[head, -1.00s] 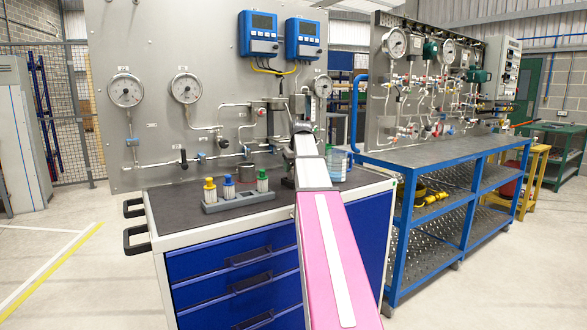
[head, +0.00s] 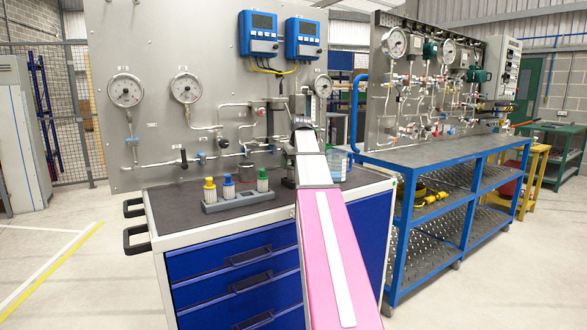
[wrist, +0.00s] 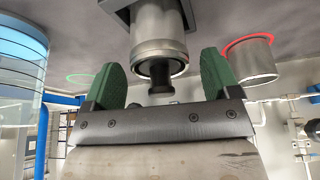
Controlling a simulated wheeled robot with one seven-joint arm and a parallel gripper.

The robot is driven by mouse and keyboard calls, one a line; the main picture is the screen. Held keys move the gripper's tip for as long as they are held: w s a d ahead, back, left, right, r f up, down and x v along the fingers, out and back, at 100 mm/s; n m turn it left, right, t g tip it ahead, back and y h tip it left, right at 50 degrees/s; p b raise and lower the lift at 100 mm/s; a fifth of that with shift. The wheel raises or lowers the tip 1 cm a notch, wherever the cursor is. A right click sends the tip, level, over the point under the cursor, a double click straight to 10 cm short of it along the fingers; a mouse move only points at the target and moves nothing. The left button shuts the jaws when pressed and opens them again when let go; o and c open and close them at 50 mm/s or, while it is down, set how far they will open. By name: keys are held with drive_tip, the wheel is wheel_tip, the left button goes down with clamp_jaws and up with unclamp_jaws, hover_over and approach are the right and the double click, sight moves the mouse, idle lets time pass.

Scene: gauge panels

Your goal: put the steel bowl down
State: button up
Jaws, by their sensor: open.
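No clear bowl shape shows. A steel cup-like vessel (wrist: 250,62) stands at the right in the wrist view, inside a red ring. It seems to be the grey cup (head: 246,171) behind the bottles in the head view. My gripper (wrist: 162,68) is open, its green fingers spread. A steel cylinder (wrist: 158,35) with a black knob lies between the fingers in the picture. I cannot tell whether they touch it. The wrist view appears upside down, with the bench top above. In the head view my arm hides most of the gripper.
The dark cart top (head: 165,200) is bare at its left. A grey rack (head: 238,203) holds bottles with yellow, blue and green caps. A blue-tinted clear beaker (wrist: 18,65) stands at left in the wrist view. A gauge panel (head: 150,80) rises behind. A thin green ring (wrist: 80,77) lies on the surface.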

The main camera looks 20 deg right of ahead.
drive_tip(key=v, duration=1)
